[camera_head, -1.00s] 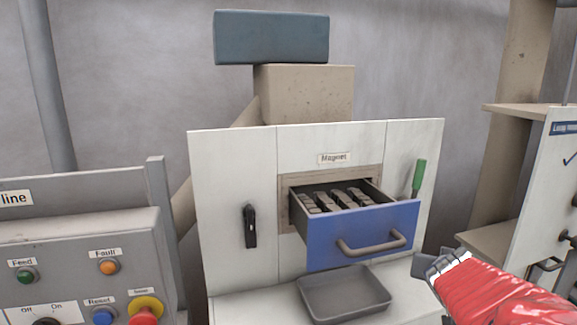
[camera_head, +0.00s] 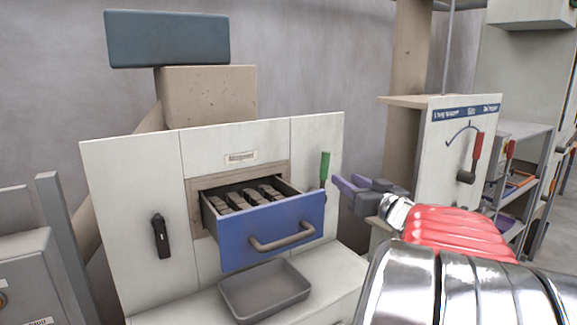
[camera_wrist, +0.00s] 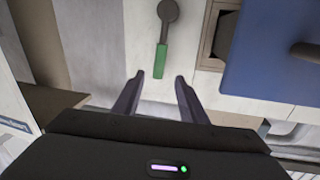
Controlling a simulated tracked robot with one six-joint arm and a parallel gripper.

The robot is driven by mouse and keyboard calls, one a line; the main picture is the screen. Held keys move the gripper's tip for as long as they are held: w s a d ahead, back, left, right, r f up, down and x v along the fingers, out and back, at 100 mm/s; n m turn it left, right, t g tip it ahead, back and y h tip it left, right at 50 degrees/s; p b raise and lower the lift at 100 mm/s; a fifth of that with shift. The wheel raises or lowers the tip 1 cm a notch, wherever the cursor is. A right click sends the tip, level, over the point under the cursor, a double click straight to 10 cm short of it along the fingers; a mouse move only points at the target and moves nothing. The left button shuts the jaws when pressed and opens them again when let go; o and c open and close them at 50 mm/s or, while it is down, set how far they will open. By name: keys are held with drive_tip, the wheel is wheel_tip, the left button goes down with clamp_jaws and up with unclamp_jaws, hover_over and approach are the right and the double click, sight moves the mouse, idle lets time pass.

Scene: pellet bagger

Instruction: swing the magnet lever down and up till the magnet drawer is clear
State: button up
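The magnet lever (camera_head: 325,168) has a green handle that points up from a dark pivot on the right white panel. It also shows in the wrist view (camera_wrist: 161,60), where the handle hangs toward my fingers. The magnet drawer (camera_head: 270,238) is pulled open, with a blue front and a grey handle. Several bars covered in grey-beige lumps lie in it. My gripper (camera_head: 349,188) is to the right of the lever, close to its height. In the wrist view my gripper (camera_wrist: 155,86) is open and empty, its fingertips just short of the handle's end.
A grey tray (camera_head: 228,303) stands on the ledge below the drawer. A black latch (camera_head: 160,236) is on the left panel. A white panel with a red-handled lever (camera_head: 474,155) and a shelf rack (camera_head: 520,150) stand at the right.

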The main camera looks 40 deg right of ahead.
sight(327, 166)
idle(0.3)
drive_tip(key=x, duration=1.4)
drive_tip(key=shift+s, duration=0.1)
drive_tip(key=shift+c, duration=0.3)
clamp_jaws()
